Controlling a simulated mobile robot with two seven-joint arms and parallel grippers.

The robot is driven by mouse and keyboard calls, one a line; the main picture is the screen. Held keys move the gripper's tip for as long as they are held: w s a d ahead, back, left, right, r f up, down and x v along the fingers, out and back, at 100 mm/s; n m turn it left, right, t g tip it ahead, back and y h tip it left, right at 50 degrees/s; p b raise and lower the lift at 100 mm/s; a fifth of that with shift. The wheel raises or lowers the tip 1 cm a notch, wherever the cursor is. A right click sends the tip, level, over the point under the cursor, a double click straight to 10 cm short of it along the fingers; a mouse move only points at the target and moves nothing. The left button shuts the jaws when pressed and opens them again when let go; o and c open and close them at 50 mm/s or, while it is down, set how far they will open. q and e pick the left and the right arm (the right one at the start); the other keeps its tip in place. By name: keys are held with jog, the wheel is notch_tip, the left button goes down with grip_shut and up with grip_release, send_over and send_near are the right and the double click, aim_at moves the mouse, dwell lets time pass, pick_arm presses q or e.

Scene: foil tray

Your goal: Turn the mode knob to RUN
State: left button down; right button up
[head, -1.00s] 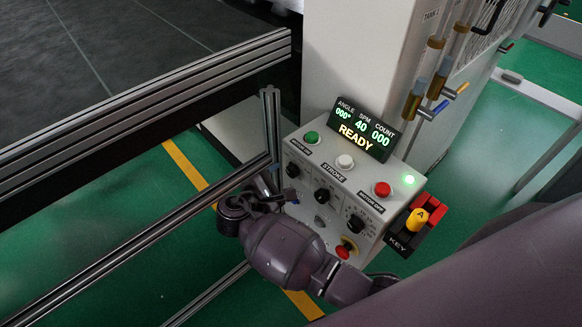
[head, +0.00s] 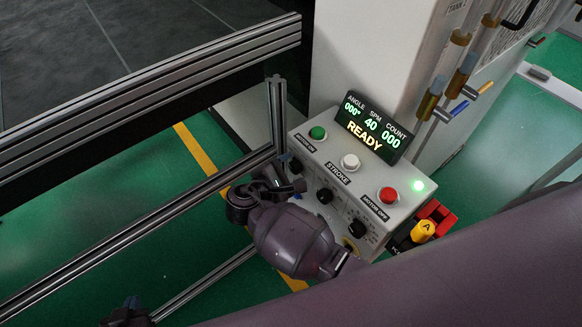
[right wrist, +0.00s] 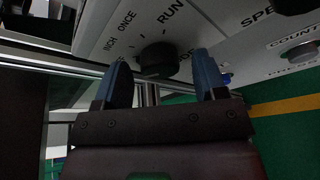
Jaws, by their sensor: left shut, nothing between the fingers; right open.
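The mode knob (right wrist: 158,58) is black and round on the grey control panel (right wrist: 110,28). The right wrist view shows the labels INCH, ONCE and RUN around it; the label below is partly hidden. I cannot tell where its pointer stands. My right gripper (right wrist: 163,82) is open, its blue fingers on either side of the knob and slightly short of it, with no clear contact. In the head view my right gripper (head: 287,174) is at the panel's left end, and my wrist hides part of the front. My left gripper (head: 127,312) is shut and empty at the bottom left.
The panel top has green (head: 318,133), white (head: 349,162) and red (head: 388,196) buttons and a READY display (head: 368,126). Two more knobs sit right of the mode knob. A metal frame post (head: 277,115) stands close on the left. A yellow key switch (head: 423,230) is at right.

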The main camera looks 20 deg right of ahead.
jog(key=shift+c, duration=0.2)
jog(key=c, duration=0.9)
